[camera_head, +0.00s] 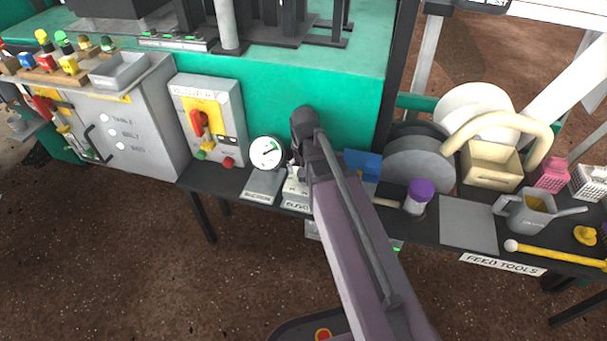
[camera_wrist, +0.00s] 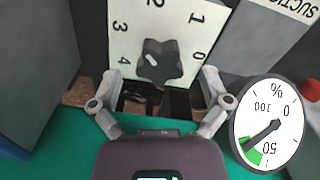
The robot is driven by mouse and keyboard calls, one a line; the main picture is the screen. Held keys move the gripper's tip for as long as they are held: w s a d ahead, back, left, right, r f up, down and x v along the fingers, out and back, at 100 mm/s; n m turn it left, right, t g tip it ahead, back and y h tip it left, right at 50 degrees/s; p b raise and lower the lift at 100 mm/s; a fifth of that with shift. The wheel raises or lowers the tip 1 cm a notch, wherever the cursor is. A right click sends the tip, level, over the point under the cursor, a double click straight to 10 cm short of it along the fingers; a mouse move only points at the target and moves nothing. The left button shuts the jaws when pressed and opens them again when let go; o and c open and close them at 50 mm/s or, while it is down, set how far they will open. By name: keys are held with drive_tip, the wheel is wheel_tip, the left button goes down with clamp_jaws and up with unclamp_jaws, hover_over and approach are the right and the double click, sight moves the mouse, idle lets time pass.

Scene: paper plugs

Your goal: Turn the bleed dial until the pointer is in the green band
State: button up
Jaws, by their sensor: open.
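The bleed dial (camera_wrist: 160,65) is a dark star-shaped knob on a white plate numbered 0 to 4 in the wrist view. Its white mark points up-left, roughly between 2 and 3. My gripper (camera_wrist: 161,82) is open, with one finger on each side of the knob's lower part; I cannot tell whether they touch it. The round gauge (camera_wrist: 285,138) is at the right, and in the head view (camera_head: 267,153). Its dark pointer (camera_wrist: 262,133) reaches lower left, close to the edge of the green band (camera_wrist: 253,157); whether it lies inside is unclear. My arm mostly hides the dial in the head view.
The gauge stands close beside my right finger in the wrist view. In the head view, a grey box with a red switch (camera_head: 201,122) stands left. A blue block (camera_head: 363,163), a purple-capped jar (camera_head: 420,193) and a watering can (camera_head: 530,212) stand right.

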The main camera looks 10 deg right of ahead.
drive_tip(key=shift+f+b, duration=0.55)
drive_tip(key=shift+f, duration=0.1)
drive_tip(key=c, duration=1.1)
drive_tip(key=n, duration=0.3)
drive_tip(key=shift+n, duration=0.3)
drive_tip(key=o, duration=1.1)
drive_tip(key=shift+r+p, duration=2)
drive_tip(key=shift+p, duration=0.05)
